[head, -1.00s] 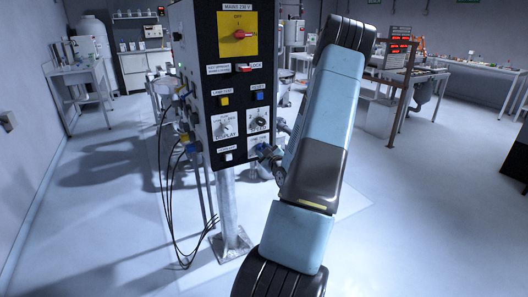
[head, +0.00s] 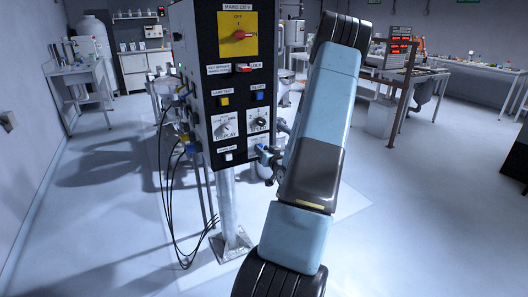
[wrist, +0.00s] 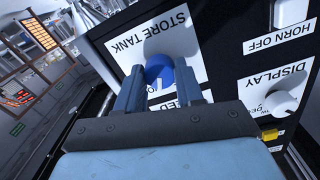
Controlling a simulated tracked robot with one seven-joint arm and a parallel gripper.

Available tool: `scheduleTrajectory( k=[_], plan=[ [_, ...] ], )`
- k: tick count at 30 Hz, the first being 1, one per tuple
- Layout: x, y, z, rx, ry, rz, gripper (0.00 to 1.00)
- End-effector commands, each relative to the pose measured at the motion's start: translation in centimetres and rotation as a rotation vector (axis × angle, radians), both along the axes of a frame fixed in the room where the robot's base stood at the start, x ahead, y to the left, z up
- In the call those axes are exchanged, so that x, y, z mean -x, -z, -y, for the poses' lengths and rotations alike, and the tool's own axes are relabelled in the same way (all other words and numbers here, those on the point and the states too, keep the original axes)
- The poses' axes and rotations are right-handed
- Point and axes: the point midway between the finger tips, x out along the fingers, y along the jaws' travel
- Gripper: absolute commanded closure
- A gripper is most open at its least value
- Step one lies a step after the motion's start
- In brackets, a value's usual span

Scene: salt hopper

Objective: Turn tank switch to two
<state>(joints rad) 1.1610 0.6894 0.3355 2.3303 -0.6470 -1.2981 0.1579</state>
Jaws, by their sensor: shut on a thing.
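The STORE TANK switch (wrist: 159,64) is a round blue knob on a white plate (wrist: 185,32), upside down in the wrist view. My gripper (wrist: 160,84) has one finger on each side of the knob and is shut on it. The fingers and the knob's near side hide the scale, so I cannot read the switch position.
The black control panel (head: 241,75) stands on a metal post. It carries a red knob on a yellow plate (head: 237,35) and a DISPLAY knob (head: 224,127). In the wrist view, a HORN OFF button (wrist: 290,12) is close by. Black cables (head: 170,200) hang at the left.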

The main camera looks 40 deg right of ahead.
Motion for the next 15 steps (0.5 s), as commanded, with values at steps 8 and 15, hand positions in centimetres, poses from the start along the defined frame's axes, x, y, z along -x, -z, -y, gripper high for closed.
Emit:
scheduleTrajectory(
  k=[8, 15],
  plan=[
    [0.10, 0.12, 0.02, -0.111, 0.001, 0.023, 0.94],
    [0.12, 0.13, 0.05, -0.141, 0.001, 0.030, 0.94]
  ],
)
